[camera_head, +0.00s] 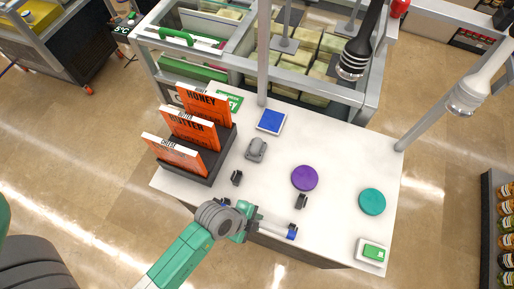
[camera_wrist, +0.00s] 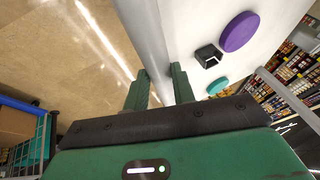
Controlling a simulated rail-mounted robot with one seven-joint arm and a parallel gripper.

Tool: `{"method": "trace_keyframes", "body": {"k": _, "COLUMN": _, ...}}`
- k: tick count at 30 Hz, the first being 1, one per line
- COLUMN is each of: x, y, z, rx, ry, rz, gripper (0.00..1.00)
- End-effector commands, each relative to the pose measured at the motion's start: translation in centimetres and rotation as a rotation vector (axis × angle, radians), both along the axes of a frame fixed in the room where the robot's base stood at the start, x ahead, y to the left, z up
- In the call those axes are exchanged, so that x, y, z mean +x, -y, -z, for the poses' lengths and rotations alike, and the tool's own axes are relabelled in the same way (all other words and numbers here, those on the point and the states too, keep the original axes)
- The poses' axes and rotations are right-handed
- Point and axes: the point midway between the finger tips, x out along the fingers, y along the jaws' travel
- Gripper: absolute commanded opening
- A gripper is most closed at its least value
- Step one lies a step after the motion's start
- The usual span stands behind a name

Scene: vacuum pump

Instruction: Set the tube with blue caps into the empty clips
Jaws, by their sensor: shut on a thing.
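The tube (camera_head: 272,222) is pale grey, with a blue cap (camera_head: 292,231) at its right end; its left end is hidden behind my wrist. My gripper (camera_head: 250,216) is shut on the tube over the table's front edge. In the wrist view the grey tube (camera_wrist: 145,35) runs between the two green fingers (camera_wrist: 160,80). Two small black clips stand empty on the white table: a left clip (camera_head: 237,177) and a right clip (camera_head: 301,201). The tube is apart from both, on their near side. One clip (camera_wrist: 208,56) also shows in the wrist view.
On the white table (camera_head: 335,165) are a purple disc (camera_head: 305,178), a teal disc (camera_head: 372,201), a grey device (camera_head: 256,149), a blue square (camera_head: 271,121) and a green-and-white box (camera_head: 372,251). A dark rack (camera_head: 215,160) of orange boxes stands left. Metal posts rise behind.

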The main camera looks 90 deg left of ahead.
Motion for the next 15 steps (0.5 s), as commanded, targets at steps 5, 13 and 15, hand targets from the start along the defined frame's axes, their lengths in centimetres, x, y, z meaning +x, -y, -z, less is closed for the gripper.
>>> {"method": "trace_keyframes", "body": {"k": 5, "x": 0.4, "y": -1.4, "z": 0.2, "rx": -0.001, "ry": 0.0, "rz": 0.0, "gripper": 0.01}}
{"method": "trace_keyframes", "body": {"k": 13, "x": 0.6, "y": -2.2, "z": 2.9, "rx": -0.004, "ry": -0.001, "rz": -0.002, "gripper": 0.01}}
{"method": "trace_keyframes", "body": {"k": 15, "x": 0.6, "y": -2.2, "z": 3.6, "rx": -0.002, "ry": 0.0, "rz": -0.002, "gripper": 0.01}}
